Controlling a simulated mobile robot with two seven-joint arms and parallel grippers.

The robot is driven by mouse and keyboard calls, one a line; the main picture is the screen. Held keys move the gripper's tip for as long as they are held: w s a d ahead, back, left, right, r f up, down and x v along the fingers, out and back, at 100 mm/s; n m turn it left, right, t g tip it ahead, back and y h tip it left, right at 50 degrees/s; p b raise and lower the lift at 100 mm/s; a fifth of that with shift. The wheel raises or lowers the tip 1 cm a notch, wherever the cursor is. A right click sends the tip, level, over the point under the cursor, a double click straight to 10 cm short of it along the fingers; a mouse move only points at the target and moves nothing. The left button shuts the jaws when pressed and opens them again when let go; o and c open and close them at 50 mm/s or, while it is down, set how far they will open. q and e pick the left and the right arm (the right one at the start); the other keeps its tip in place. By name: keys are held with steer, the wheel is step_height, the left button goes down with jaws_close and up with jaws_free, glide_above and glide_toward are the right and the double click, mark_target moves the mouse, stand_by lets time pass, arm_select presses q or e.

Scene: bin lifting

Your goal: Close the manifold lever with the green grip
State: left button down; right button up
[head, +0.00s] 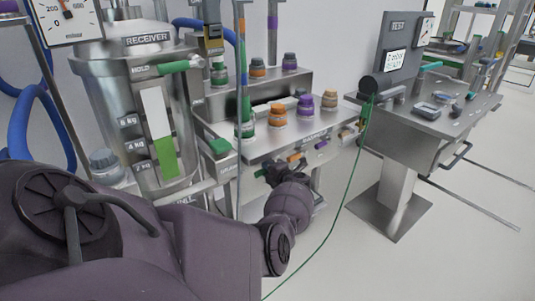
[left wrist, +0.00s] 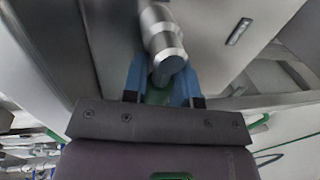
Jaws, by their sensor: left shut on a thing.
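The manifold (head: 290,140) is a steel block with colored caps on top and a row of small levers with colored grips along its front edge. My left gripper (head: 273,172) is at the left end of that row, mostly hidden by my own wrist. In the left wrist view, the blue fingers of my left gripper (left wrist: 160,92) are shut on the green grip (left wrist: 158,94), below a round metal stub (left wrist: 165,55). The green lever's angle is hard to tell. The orange grip (head: 296,157) and purple grip (head: 322,145) are just right of the gripper. My right gripper is not in view.
The steel receiver tank (head: 100,80) stands at left with a green-handled lever (head: 180,66). A test bench (head: 430,120) stands at right. A thin green cable (head: 340,205) hangs from it to the floor. Open floor lies between manifold and bench.

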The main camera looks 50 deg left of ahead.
arm_select(q)
steer(key=shift+r, duration=0.25)
steer(key=shift+a, duration=0.1)
steer(key=c, duration=0.9)
jaws_free()
steer(key=shift+f, duration=0.1)
steer(key=shift+f, duration=0.1)
steer(key=shift+d, duration=0.2)
